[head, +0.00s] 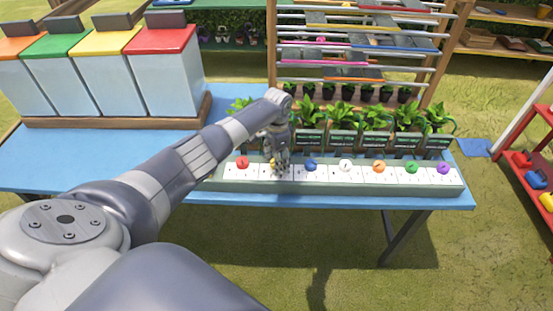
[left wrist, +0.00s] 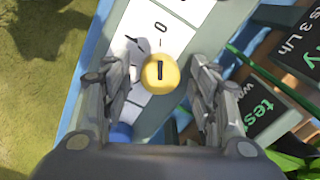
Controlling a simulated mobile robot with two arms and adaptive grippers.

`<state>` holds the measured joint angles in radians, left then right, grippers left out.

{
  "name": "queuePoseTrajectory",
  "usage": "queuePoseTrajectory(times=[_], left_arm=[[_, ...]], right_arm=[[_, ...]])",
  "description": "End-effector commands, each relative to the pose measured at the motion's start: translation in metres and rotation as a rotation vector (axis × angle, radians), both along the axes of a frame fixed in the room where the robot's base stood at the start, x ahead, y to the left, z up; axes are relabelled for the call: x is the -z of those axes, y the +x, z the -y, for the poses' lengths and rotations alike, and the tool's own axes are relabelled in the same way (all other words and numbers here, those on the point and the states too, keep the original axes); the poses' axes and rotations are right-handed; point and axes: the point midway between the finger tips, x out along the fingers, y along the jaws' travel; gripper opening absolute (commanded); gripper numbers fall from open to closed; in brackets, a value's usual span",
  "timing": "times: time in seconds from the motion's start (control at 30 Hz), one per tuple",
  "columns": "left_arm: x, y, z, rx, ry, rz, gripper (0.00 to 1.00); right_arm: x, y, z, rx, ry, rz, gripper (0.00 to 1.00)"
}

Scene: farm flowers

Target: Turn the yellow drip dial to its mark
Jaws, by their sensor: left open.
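The yellow drip dial (left wrist: 160,74) is a round knob on a white scale plate (left wrist: 146,25). A short dark line on its face runs up and down in the left wrist view, in line with the tick below the "0". Another printed mark lies up and left of the dial. My left gripper (left wrist: 161,88) is open, with one finger on each side of the dial; I cannot tell whether either finger touches it. In the head view my left gripper (head: 279,165) is over the dial row and hides most of the yellow dial. My right gripper is not in view.
The row also has a red dial (head: 242,162), a blue dial (head: 310,165), a white dial (head: 345,166) and others farther right. Potted plants with dark signs (head: 345,141) stand close behind. Lidded bins (head: 165,75) stand at the left of the blue table (head: 70,160).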

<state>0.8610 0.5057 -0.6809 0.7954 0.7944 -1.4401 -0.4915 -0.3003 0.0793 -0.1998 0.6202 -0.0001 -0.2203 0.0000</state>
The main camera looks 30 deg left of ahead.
Motion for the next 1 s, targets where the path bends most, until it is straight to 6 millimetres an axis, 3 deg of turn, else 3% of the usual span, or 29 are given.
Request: queuePoseTrajectory(times=[0.07, 0.23, 0.27, 0.67, 1.0], left_arm=[[0.0, 0.0, 0.0, 0.0, 0.0, 0.0, 0.5], [0.0, 0.0, 0.0, 0.0, 0.0, 0.0, 0.11], [0.0, 0.0, 0.0, 0.0, -0.001, -0.001, 0.1], [-0.001, 0.0, 0.001, -0.05, -0.003, 0.001, 0.1], [-0.003, 0.0, 0.002, -0.289, -0.003, -0.001, 0.1]], right_arm=[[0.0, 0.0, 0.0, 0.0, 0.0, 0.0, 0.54], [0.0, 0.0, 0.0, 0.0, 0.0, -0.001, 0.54], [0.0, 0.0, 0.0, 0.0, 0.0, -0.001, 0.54], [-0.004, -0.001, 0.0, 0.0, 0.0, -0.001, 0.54], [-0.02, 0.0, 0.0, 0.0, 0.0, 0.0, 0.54]])
